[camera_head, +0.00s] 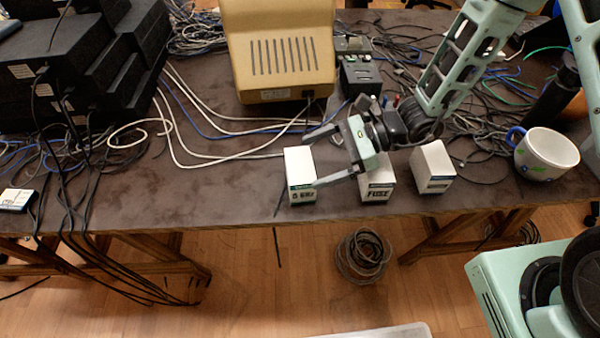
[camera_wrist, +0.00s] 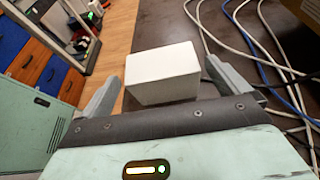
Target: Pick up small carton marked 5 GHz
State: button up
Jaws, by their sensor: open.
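The small white carton marked 5 GHz (camera_head: 299,167) stands upright near the table's front edge, with a dark band and lettering low on its front. My gripper (camera_head: 311,160) is open, reaching in from the right. One finger is on the far side of the carton and the other on the near side, crossing its front right. In the wrist view the carton (camera_wrist: 163,75) shows as a plain white box between the spread fingers of the gripper (camera_wrist: 162,75). A gap shows at its left side; contact at its right cannot be told.
A white carton marked FUSE (camera_head: 376,187) stands partly behind my gripper, with another white carton (camera_head: 433,167) right of it. A mug (camera_head: 546,154) is further right. Bare table (camera_head: 225,195) is left of the carton.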

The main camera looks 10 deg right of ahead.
aim_at(301, 164)
jog(key=x, duration=0.4)
jog(key=shift+a+f, duration=0.15)
jog(key=shift+a, duration=0.2)
jog(key=c, duration=0.8)
